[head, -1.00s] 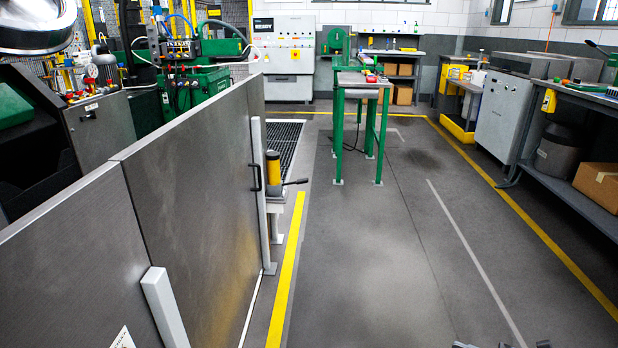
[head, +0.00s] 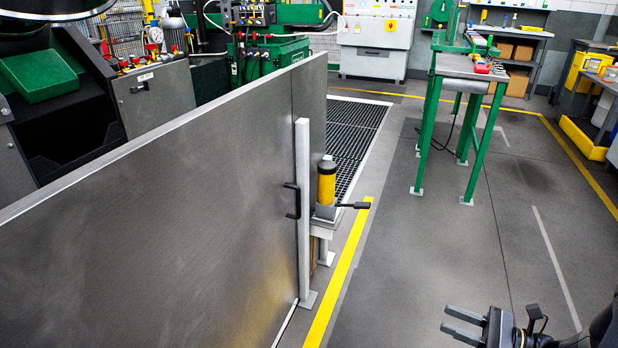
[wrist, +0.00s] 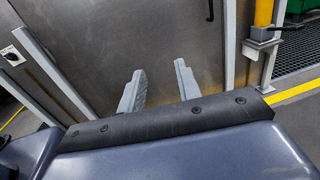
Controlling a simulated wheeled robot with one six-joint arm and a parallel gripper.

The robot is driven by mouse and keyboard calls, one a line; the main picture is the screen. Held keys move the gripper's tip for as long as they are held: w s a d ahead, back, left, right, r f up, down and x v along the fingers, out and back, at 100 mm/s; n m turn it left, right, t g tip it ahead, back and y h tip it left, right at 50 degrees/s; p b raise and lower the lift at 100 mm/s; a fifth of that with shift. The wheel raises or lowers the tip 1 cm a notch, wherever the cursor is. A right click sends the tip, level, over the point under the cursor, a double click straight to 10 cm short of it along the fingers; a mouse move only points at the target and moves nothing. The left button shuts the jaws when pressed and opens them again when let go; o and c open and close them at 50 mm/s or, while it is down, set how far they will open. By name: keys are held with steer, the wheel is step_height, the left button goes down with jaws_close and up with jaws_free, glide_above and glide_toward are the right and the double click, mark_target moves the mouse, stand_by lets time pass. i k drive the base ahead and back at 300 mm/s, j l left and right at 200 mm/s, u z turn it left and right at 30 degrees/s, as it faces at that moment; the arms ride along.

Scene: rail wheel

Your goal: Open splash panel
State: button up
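The splash panel (head: 190,200) is a large grey metal sheet across the left and middle of the head view. It stands upright, and its right edge meets a pale post (head: 303,210). A black handle (head: 293,200) is on the panel beside that post. My gripper (head: 462,322) is at the lower right of the head view, well apart from the panel. Its two fingers are spread with nothing between them. In the wrist view the fingers (wrist: 158,88) point towards the panel (wrist: 120,45), and part of the dark handle (wrist: 210,8) shows at the top edge.
A yellow cylinder (head: 326,182) with a lever stands on a bracket just right of the post. A green-legged table (head: 470,70) stands farther back. A floor grating (head: 352,135) lies behind the post. The grey floor (head: 420,250) right of the yellow line is clear.

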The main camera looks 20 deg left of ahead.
mark_target(180, 234)
steer(key=i+j+u, duration=0.2)
steer(key=i, duration=0.2)
steer(key=i+j+u, duration=0.4)
steer(key=i, duration=0.4)
